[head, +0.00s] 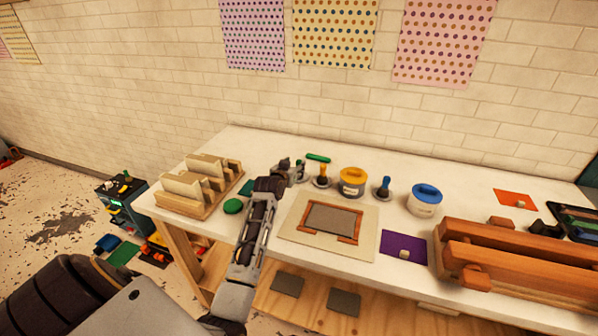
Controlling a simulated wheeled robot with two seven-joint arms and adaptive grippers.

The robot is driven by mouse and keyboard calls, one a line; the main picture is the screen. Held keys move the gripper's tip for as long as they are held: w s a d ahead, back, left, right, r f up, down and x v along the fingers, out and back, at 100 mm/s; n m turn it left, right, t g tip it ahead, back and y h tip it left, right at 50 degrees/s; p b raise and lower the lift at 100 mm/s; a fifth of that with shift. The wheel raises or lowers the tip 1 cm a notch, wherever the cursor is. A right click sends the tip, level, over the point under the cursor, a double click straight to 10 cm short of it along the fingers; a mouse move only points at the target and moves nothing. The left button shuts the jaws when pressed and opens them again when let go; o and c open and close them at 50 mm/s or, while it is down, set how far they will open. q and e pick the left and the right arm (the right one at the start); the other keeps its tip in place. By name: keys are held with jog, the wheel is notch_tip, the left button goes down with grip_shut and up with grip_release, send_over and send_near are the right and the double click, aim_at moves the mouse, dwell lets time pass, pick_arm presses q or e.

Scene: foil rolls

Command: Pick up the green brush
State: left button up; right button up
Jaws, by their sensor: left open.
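A slim green bar (318,158), which looks like the green brush, lies on the white table toward its back edge. My left gripper (298,170) reaches over the table from the front and is open. In the picture its fingertips are just left of and below the green bar, with a small gap between them. Nothing shows between the fingers. The right gripper is not in view.
A yellow-handled stamp (322,178) stands close right of my left gripper. A yellow tub (352,182), blue-handled stamp (383,188) and blue-lidded tub (425,199) stand further right. A wooden rack (194,205) and green disc (233,206) are left.

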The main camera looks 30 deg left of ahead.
aim_at(298, 163)
pick_arm(q)
jog(key=shift+w, duration=0.15)
jog(key=shift+p+x, duration=0.3)
jog(key=shift+x, duration=2.2)
jog(key=shift+d, duration=0.1)
jog(key=shift+r, duration=0.1)
grip_shut()
